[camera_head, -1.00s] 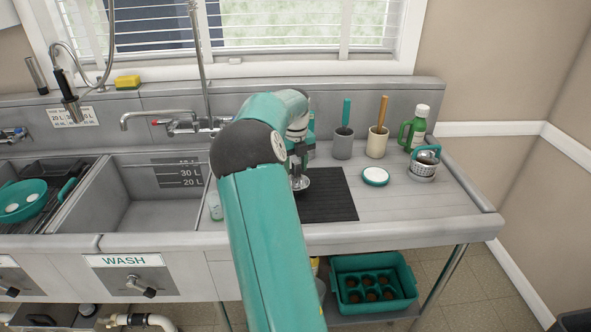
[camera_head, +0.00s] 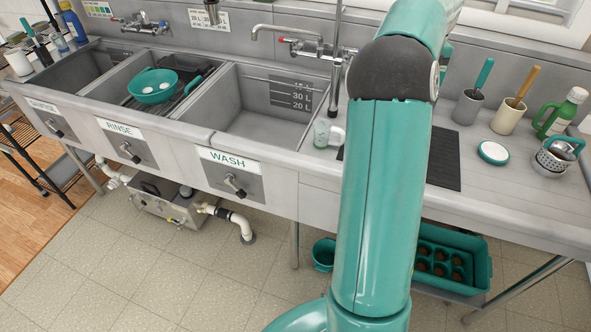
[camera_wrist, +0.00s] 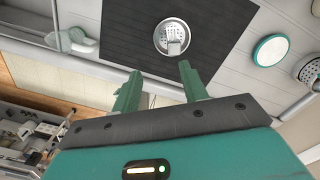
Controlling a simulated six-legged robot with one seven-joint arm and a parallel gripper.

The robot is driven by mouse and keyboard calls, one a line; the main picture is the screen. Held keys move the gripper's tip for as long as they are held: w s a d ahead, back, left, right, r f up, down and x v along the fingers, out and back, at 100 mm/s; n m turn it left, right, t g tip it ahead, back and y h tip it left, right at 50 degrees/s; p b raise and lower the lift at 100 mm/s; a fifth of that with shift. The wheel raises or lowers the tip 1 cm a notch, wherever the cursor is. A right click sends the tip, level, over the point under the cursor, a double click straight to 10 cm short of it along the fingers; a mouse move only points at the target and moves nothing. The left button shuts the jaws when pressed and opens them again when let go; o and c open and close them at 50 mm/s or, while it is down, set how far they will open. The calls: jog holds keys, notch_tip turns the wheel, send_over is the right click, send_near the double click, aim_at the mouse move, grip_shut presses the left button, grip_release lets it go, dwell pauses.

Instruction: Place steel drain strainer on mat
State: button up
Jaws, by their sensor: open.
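The steel drain strainer (camera_wrist: 172,37) is a round metal piece with a perforated bowl. In the wrist view it rests on the black mat (camera_wrist: 207,18), inside the mat's edges. The head view does not show my gripper.
To the right of the mat are a white-and-teal round dish (camera_head: 493,153), a grey cup (camera_head: 467,107), a cream cup (camera_head: 508,117), a perforated basket (camera_head: 553,160) and a green bottle (camera_head: 556,117).

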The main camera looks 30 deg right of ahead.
jog(key=s+a+r+n+t, duration=0.1)
jog(key=a+r+n, duration=0.2)
jog(key=a+n, duration=0.9)
jog(key=s+a+r+n+t, duration=0.15)
jog(key=a+n, duration=0.65)
jog(key=a, duration=0.8)
jog(key=s+a+f+n+t, duration=0.1)
jog(key=s+a+f+n, duration=0.1)
jog(key=s+a+n, duration=0.4)
jog(key=s+a+f+n+t, duration=0.1)
jog(key=s+a+n, duration=0.5)
jog(key=a+n, duration=0.6)
jog(key=shift+a+f+n+t, duration=0.25)
jog(key=shift+f+n+t, duration=0.1)
jog(key=shift+f+n, duration=0.45)
jog(key=shift+s+f, duration=0.1)
